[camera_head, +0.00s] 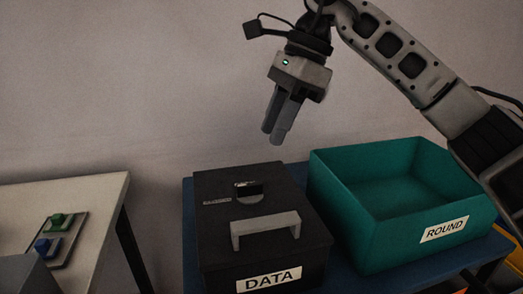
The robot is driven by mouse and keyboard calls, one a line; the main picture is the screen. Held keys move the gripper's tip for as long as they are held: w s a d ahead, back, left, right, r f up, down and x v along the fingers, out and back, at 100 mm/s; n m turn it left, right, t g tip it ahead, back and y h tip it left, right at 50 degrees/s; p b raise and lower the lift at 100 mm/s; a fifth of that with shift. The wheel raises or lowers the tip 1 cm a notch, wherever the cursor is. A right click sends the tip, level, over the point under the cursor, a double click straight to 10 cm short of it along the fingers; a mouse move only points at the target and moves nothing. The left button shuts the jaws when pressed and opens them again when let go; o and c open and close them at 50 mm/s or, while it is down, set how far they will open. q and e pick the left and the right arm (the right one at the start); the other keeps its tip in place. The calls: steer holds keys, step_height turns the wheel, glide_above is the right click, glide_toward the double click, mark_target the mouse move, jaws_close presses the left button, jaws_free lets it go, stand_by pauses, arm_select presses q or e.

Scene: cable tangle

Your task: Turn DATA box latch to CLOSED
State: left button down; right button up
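The DATA box (310,235) is a dark lidded box with a white DATA label (268,279) on its front. Its lid is down and carries a pale grey handle (265,226). The latch, a small dark knob (249,193), sits on the lid behind the handle, with a small marking plate (217,201) to its left. The marking is too small to read. My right gripper (276,137) hangs in the air above the back of the box, fingers pointing down, apart from the latch. Its fingers overlap in view, so their gap is unclear. My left gripper is not in view.
A green open bin (370,225) labelled ROUND stands right of the box on the same blue table (189,240). The space above the lid is clear.

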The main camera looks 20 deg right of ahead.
steer(key=shift+p+v, duration=0.4)
steer(key=shift+v, duration=2.4)
